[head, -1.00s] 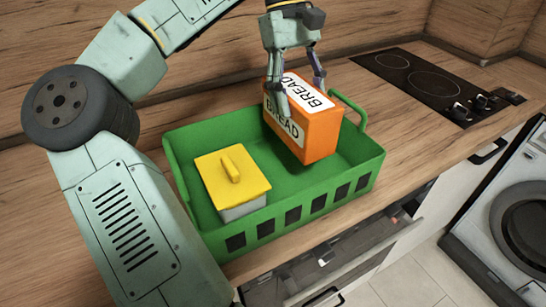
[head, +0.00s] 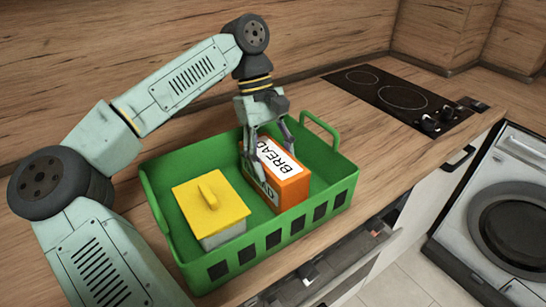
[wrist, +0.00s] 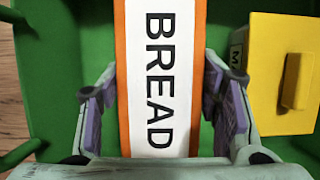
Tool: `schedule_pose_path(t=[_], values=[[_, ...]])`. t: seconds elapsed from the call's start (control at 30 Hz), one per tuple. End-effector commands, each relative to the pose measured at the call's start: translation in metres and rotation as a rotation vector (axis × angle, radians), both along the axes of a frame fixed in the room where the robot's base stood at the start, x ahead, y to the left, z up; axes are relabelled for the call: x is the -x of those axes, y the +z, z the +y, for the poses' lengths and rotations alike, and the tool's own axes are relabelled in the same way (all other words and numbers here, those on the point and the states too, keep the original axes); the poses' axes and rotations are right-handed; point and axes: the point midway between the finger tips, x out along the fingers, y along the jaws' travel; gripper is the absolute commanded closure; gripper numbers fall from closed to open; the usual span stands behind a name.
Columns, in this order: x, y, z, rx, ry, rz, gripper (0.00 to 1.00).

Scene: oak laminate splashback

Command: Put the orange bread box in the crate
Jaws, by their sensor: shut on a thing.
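The orange bread box (head: 292,190) with a white BREAD label is inside the green crate (head: 335,207), low down, right of the yellow-lidded container. My gripper (head: 271,160) reaches down into the crate with a finger on each side of the box. In the wrist view the box (wrist: 160,75) runs between the two purple-padded fingers of my gripper (wrist: 160,112), which are shut on it. I cannot tell whether the bottom of the box touches the crate floor.
A grey container with a yellow lid (head: 211,205) stands in the left part of the crate. A crate handle (head: 320,126) rises at the right end. A black cooktop (head: 393,95) lies further right. An open drawer (head: 330,265) is below the counter's front.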

Motion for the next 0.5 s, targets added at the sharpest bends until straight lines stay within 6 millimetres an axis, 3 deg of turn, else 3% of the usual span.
schedule_pose_path(t=[0.07, 0.1, 0.37, 0.5], values=[[0.0000, -0.0034, -0.0002, 0.002, -0.001, 0.000, 0.85], [0.0000, -0.0030, -0.0001, 0.000, 0.000, 0.000, 0.41], [0.0000, -0.0024, -0.0001, 0.000, 0.000, 0.000, 0.23], [0.0000, -0.0024, 0.0000, 0.000, 0.000, 0.000, 0.22]])
